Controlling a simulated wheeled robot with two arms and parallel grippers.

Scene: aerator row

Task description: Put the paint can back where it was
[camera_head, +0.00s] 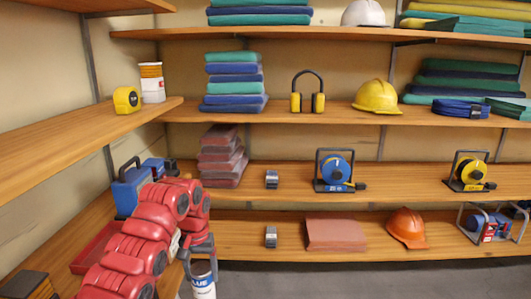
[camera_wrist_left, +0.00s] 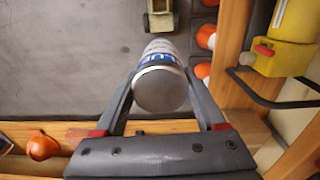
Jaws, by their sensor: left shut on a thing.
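The paint can (camera_head: 203,287) is white with a blue label and shows at the bottom of the head view, partly cut off by the frame edge. My left gripper (camera_head: 200,258) is shut on it from above. The can is held in front of the shelves, apart from the boards. My right gripper is not in view.
The lower back shelf (camera_head: 285,245) carries a small grey item (camera_head: 271,237), reddish slabs (camera_head: 335,235) and an orange hard hat (camera_head: 407,228). A blue toolbox (camera_head: 130,190) stands on the left shelf behind my arm. A white-and-orange container (camera_head: 152,83) stands above, beside a yellow tape measure (camera_head: 127,100).

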